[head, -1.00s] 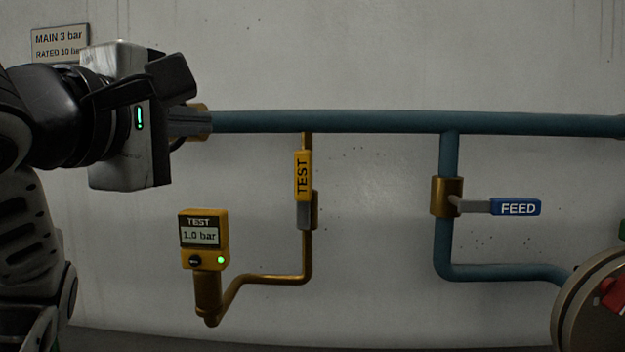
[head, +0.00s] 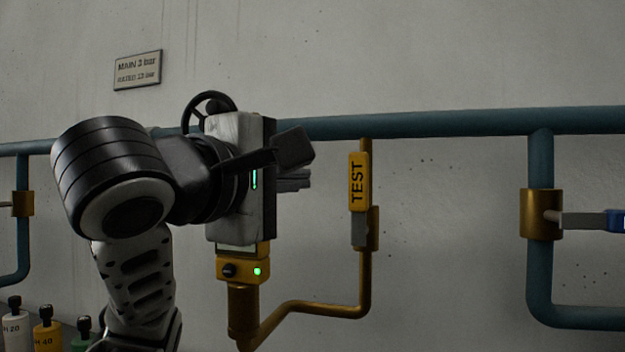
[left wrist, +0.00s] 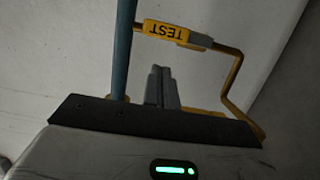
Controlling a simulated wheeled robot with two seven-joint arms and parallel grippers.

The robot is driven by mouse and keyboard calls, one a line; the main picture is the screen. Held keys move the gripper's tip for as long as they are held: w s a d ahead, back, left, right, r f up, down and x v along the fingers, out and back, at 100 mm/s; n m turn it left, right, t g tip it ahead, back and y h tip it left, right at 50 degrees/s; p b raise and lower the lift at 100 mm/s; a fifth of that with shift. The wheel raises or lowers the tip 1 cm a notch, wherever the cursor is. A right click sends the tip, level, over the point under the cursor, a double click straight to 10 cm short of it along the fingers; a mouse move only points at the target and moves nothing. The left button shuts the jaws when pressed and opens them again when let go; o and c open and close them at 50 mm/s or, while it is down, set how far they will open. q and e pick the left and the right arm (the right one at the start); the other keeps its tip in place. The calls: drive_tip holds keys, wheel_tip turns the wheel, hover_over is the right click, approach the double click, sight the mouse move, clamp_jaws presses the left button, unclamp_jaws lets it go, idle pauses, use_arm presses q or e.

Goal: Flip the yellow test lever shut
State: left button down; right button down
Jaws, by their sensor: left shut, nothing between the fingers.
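The yellow test lever (head: 358,182) points straight up, in line with its thin brass pipe (head: 365,285), above a brass valve body (head: 372,228). It also shows in the left wrist view (left wrist: 166,31), beyond my fingers. My left gripper (head: 306,181) is to the left of the lever, apart from it, at about the lever's height. Its fingers are shut with nothing between them, and the left wrist view shows them together (left wrist: 160,72). The yellow test gauge (head: 243,268) is partly hidden behind my left gripper, its display mostly covered. My right gripper is not in view.
A blue-green main pipe (head: 450,122) runs along the wall above the lever. The feed valve (head: 541,213) with its blue-tipped lever (head: 614,221) stands to the right. A dark handwheel (head: 210,108) is behind my left gripper. Several bottles (head: 47,328) stand at lower left.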

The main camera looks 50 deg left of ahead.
sight(359, 199)
use_arm(q)
drive_tip(key=x, duration=0.9)
drive_tip(key=shift+w, duration=0.25)
